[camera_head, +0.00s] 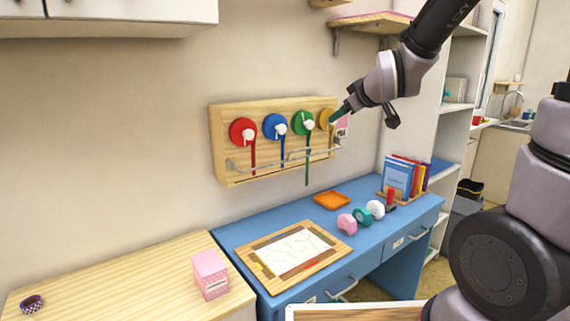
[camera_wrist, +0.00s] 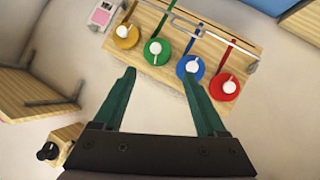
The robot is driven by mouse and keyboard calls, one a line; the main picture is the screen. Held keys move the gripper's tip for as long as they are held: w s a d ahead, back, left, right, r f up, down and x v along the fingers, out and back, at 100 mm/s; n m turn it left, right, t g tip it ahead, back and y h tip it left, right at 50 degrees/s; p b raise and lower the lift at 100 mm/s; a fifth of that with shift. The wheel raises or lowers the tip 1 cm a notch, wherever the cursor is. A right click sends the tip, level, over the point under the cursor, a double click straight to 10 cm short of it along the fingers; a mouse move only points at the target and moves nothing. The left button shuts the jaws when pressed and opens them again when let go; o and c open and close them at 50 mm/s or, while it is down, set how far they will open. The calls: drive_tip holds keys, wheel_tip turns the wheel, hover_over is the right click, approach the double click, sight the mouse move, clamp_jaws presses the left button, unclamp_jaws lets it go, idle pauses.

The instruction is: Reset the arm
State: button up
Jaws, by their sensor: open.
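My gripper (camera_head: 343,112) is raised in front of the wall, close to the right end of a wooden rack (camera_head: 221,140). In the wrist view my gripper (camera_wrist: 162,98) shows two green fingers set wide apart, with nothing between them. The rack carries a red disc (camera_head: 237,127), a blue disc (camera_head: 270,121), a green disc (camera_head: 298,119) and a yellow disc (camera_head: 323,116), each with a white knob. The discs also show in the wrist view beyond the fingertips.
A blue desk (camera_head: 340,258) stands below with a framed sheet (camera_head: 292,249), an orange tray (camera_head: 332,200), several small stamp-like items and a book stand (camera_head: 400,180). A pink box (camera_head: 210,275) sits on the wooden counter (camera_head: 130,285). A wall shelf (camera_head: 372,21) is near my arm.

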drive_tip(key=s+d+r+m+g, duration=0.1)
drive_tip(key=s+d+m, duration=0.2)
drive_tip(key=s, duration=0.4)
drive_tip(key=s+d+r+m+g, duration=0.2)
drive_tip(key=s+d+m, duration=0.1)
drive_tip(key=s+m, duration=0.2)
drive_tip(key=s+d+r+m+g+h, duration=0.1)
drive_tip(key=s+d+m+g, duration=0.1)
drive_tip(key=s, duration=0.7)
drive_tip(key=shift+s+d+r+m, duration=0.2)
drive_tip(key=shift+d+m, duration=0.3)
drive_tip(key=shift+m, duration=0.7)
